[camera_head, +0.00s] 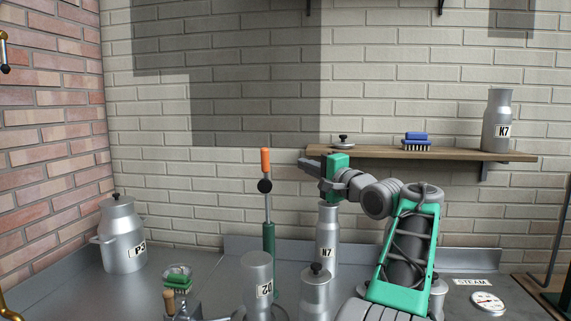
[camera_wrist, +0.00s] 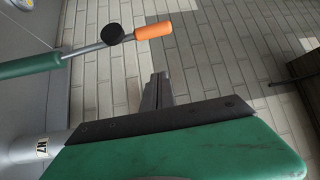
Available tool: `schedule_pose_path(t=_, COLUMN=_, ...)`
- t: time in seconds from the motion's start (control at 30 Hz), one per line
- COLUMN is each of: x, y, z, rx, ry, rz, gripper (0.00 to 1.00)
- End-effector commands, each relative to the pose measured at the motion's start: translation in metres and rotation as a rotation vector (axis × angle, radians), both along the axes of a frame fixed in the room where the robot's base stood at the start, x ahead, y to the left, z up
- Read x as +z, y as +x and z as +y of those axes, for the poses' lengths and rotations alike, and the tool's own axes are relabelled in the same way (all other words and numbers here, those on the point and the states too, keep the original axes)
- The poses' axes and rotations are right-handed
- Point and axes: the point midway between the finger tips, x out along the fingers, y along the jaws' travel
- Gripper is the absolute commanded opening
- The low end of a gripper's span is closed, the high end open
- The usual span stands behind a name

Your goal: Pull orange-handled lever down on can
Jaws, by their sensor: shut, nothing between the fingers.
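The lever (camera_head: 267,200) stands upright, with an orange handle (camera_head: 265,160), a black round knob below it and a green lower sleeve. In the wrist view the orange handle (camera_wrist: 152,31) lies near the top middle. A metal can (camera_head: 258,275) with a label that seems to read 02 stands just in front of the lever's base. My gripper (camera_head: 304,162) is shut and empty, to the right of the lever and at about the handle's height. In the wrist view my gripper (camera_wrist: 158,78) points up, apart from the handle.
Can N7 (camera_head: 327,245) stands below my gripper. A lidded can (camera_head: 316,295) stands in front of it. A wooden shelf (camera_head: 460,153) behind holds a lid, a blue brush (camera_head: 416,141) and can K7 (camera_head: 497,120).

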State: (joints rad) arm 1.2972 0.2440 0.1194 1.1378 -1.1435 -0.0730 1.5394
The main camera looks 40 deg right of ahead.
Motion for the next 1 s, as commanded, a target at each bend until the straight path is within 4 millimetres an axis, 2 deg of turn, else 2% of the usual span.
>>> schedule_pose_path(t=0.53, x=0.011, y=0.098, z=-0.013, rx=0.003, ry=0.000, rz=0.001, gripper=0.00)
schedule_pose_path(t=0.77, x=0.004, y=0.089, z=0.019, rx=0.002, ry=-0.002, rz=0.001, gripper=0.00)
schedule_pose_path(t=1.0, x=0.004, y=0.087, z=0.026, rx=0.000, ry=-0.001, rz=0.002, gripper=0.00)
